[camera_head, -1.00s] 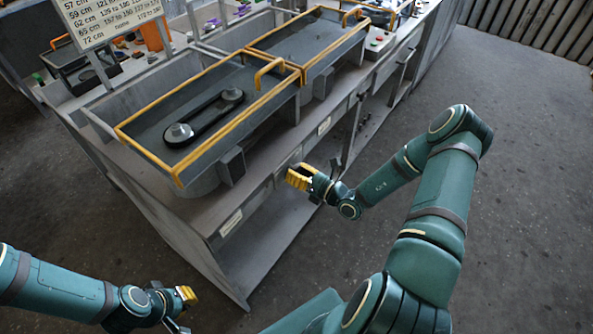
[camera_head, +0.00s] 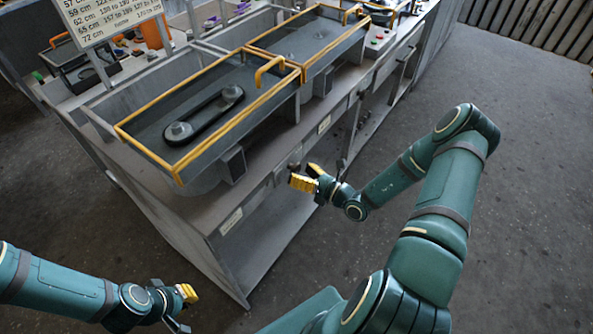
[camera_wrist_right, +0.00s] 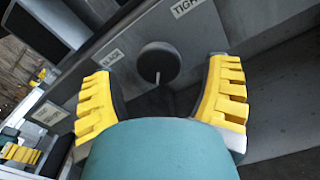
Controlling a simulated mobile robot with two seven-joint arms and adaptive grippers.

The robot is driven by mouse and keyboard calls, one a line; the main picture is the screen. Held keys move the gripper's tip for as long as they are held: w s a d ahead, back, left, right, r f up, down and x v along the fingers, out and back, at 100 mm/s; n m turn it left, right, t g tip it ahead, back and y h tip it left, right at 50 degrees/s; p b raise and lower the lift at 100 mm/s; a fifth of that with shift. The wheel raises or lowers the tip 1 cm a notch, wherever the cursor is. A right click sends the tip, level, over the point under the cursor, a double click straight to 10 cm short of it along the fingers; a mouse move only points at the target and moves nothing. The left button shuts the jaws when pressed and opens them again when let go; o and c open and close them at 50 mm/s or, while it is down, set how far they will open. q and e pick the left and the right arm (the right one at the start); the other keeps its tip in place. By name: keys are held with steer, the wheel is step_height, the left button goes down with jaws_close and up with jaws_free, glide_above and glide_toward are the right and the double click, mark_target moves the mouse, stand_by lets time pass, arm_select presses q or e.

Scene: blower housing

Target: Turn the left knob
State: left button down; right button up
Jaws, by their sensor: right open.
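A dark round knob (camera_wrist_right: 158,63) with a pale line on its face sits on the grey front panel of the bench, in the right wrist view. It lies between and just beyond the two yellow fingers of my right gripper (camera_wrist_right: 163,76), which is open and empty. In the head view this gripper (camera_head: 306,176) is at the bench's front, close to a small dark knob (camera_head: 294,167) partly hidden by it. I cannot tell whether the fingers touch the knob. My left gripper (camera_head: 184,305) is low at the left, away from the bench; its opening is unclear.
The bench carries a yellow-railed tray (camera_head: 146,150) with a black belt around two pulleys (camera_head: 204,115). White labels (camera_wrist_right: 110,57) are on the panel. The open shelf is below; bare floor lies in front.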

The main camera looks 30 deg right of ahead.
steer(key=v, duration=1)
steer(key=s+a+f+n+g, duration=0.2)
steer(key=s+a+n+g, duration=0.2)
steer(key=a+n+g, duration=0.3)
steer(key=s+a+f+n+g+y, duration=0.1)
steer(key=s+a+f+n+g, duration=0.15)
steer(key=a+n+g, duration=0.5)
steer(key=s+a+f+n+g, duration=0.1)
steer(key=s+a+n+g, duration=0.4)
steer(key=a+n, duration=0.35)
steer(key=w+a+r+n+t+h, duration=0.1)
steer(key=w+a+n+t+h, duration=0.2)
steer(key=w+n, duration=0.3)
steer(key=n+t+h, duration=0.1)
steer(key=n, duration=0.4)
steer(key=shift+a+n+t, duration=0.2)
steer(key=shift+n+t, duration=0.15)
steer(key=shift+n, duration=0.05)
